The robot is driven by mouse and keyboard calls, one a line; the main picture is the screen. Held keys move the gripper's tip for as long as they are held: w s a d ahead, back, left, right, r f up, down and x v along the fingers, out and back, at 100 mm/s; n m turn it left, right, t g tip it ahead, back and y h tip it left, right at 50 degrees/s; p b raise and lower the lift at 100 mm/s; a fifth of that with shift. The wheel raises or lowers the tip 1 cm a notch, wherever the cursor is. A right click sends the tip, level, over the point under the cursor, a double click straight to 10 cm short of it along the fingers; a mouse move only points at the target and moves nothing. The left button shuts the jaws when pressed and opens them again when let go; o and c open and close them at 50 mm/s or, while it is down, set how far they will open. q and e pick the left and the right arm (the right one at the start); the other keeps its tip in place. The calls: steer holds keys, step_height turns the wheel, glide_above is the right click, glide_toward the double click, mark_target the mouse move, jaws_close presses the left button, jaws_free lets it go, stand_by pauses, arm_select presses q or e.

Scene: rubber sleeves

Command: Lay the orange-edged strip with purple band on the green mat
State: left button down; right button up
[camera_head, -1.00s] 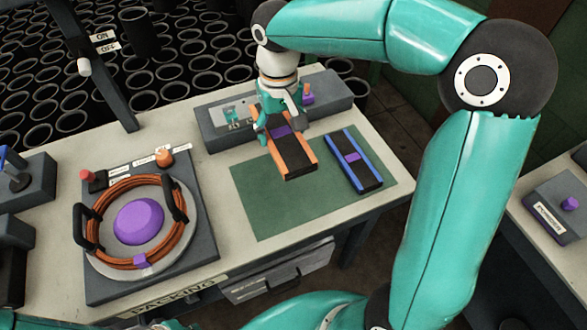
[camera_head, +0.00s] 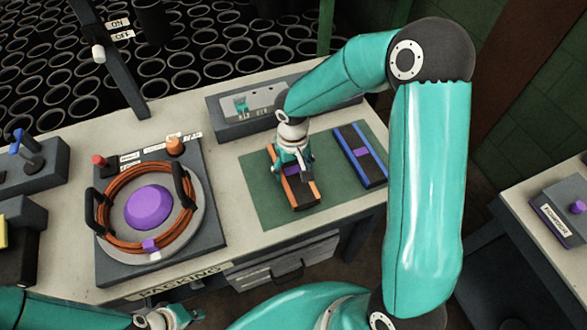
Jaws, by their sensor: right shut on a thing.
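The orange-edged strip (camera_head: 304,197) is dark with orange long sides. It is at the left part of the green mat (camera_head: 261,203), low and seemingly flat on it; a small gap under it cannot be ruled out. My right gripper (camera_head: 293,173) is shut on the strip from above and hides its middle, including most of the purple band. My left gripper (camera_head: 178,318) is at the bottom edge of the view, away from the mat, and its fingers are too unclear to read.
A blue-edged strip (camera_head: 361,157) with a purple band lies on the mat to the right. A grey fixture (camera_head: 228,126) stands behind the mat. A coil of orange cable (camera_head: 115,190) around a purple dome is at the left. Mat is bare between the strips.

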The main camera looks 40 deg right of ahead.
mark_target(293, 171)
steer(key=shift+f, duration=0.6)
steer(key=o, duration=1)
steer(key=shift+c, duration=0.2)
step_height(293, 171, up, 12)
